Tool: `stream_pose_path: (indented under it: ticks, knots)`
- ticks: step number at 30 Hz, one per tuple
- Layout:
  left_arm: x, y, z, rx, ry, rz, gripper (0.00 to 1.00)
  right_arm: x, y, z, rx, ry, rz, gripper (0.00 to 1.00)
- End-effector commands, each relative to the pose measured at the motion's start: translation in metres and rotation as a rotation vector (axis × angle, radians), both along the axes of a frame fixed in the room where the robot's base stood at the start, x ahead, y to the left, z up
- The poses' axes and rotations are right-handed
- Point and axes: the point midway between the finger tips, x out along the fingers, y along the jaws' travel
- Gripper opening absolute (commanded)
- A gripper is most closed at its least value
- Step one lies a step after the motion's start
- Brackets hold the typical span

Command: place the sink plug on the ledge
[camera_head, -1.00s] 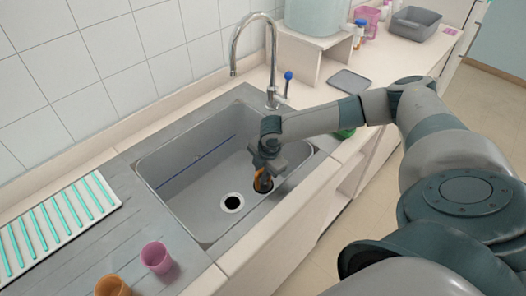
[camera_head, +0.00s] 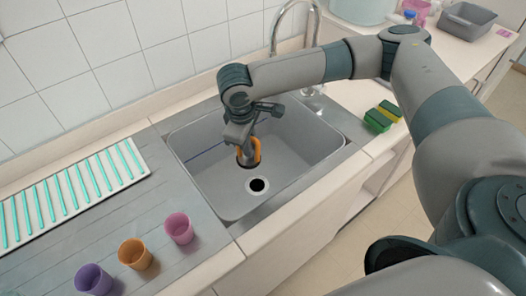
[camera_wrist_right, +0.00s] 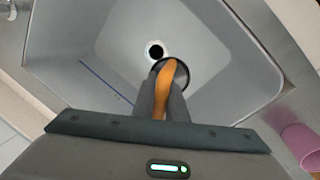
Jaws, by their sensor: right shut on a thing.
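The sink plug (camera_head: 255,152) has an orange handle and a dark round base. My right gripper (camera_head: 246,149) is shut on it and holds it above the grey sink basin (camera_head: 208,185), behind the drain hole (camera_head: 257,185). In the right wrist view the orange handle (camera_wrist_right: 152,82) sits between the fingers, with the dark base partly hidden behind them and apart from the drain (camera_wrist_right: 154,49). A pale ledge (camera_head: 190,97) runs along the tiled wall behind the sink. My left gripper is not in view.
A curved tap (camera_head: 275,35) stands behind the sink, partly hidden by my right arm. A green and yellow sponge (camera_head: 383,116) lies to the right. Purple, orange and pink (camera_head: 179,228) cups and a striped rack (camera_head: 75,192) are on the left.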

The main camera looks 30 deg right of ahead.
Motion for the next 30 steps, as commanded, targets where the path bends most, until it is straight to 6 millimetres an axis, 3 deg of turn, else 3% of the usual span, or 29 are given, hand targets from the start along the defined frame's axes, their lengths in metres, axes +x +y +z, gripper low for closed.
stream_pose_path:
  ticks: [9, 15, 21, 30]
  knots:
    - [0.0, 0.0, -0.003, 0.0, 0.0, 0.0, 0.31, -0.025, 0.034, 0.078, 0.001, -0.006, -0.418, 0.0]
    - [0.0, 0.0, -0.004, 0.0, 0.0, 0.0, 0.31, -0.042, 0.04, 0.111, 0.0, -0.003, -0.614, 0.0]
    - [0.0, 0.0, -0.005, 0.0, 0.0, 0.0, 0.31, -0.048, 0.041, 0.124, 0.002, -0.001, -0.692, 0.0]
    - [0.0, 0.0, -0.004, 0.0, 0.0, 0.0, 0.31, -0.048, 0.041, 0.124, 0.002, -0.001, -0.696, 0.0]
